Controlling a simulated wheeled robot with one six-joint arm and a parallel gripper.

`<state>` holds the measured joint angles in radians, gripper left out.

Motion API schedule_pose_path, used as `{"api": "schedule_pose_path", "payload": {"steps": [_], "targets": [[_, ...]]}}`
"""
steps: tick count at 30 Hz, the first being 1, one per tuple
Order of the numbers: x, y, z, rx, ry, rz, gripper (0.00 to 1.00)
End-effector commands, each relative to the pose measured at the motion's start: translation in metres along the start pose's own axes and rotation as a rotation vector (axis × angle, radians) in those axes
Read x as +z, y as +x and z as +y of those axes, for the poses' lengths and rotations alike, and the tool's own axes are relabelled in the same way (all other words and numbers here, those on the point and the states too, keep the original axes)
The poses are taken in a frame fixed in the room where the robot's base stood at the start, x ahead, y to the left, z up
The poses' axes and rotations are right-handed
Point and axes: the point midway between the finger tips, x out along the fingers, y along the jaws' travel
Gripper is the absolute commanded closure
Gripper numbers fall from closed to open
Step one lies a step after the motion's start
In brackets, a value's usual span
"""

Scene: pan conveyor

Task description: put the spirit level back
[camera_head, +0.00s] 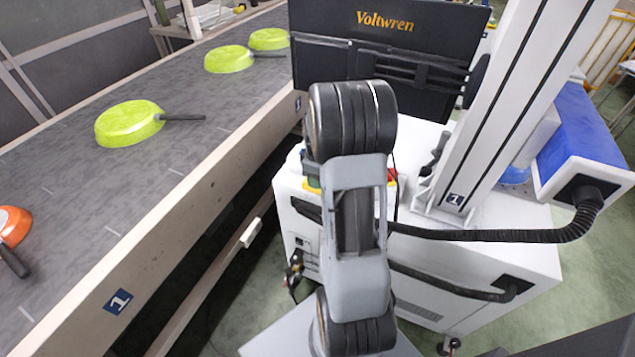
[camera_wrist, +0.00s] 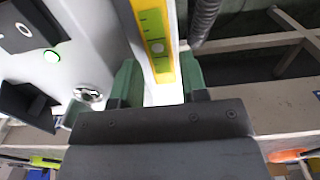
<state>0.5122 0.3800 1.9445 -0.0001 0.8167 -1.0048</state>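The spirit level (camera_wrist: 157,42) shows in the wrist view, with a pale body and a yellow-edged green window with dark marks. It runs from between my fingers up past the top edge of the view, so its far end is out of sight. My gripper (camera_wrist: 163,92) has green fingertips, one on each side of the level's near end. No clear gap shows between the fingers and the level, and they look shut on it.
A grey conveyor (camera_head: 62,206) runs along the left, carrying several green pans (camera_head: 128,124) and an orange pan (camera_head: 12,226). Its pale side rail (camera_head: 200,168) lies close left of my arm. A black Voltwren panel (camera_head: 430,50) stands ahead. In the wrist view a dark hose (camera_wrist: 203,20) passes close right of the level.

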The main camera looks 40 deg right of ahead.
Motion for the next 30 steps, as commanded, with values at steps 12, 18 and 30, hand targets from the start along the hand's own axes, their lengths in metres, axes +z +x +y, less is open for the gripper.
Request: {"api": "schedule_pose_path", "payload": {"steps": [12,18,30], "targets": [[0.0,-0.075,0.0,0.002,0.0,0.002,0.6],[-0.003,-0.095,-0.008,0.009,0.01,0.006,0.6],[-0.014,-0.14,-0.172,0.086,0.309,0.167,0.6]]}}
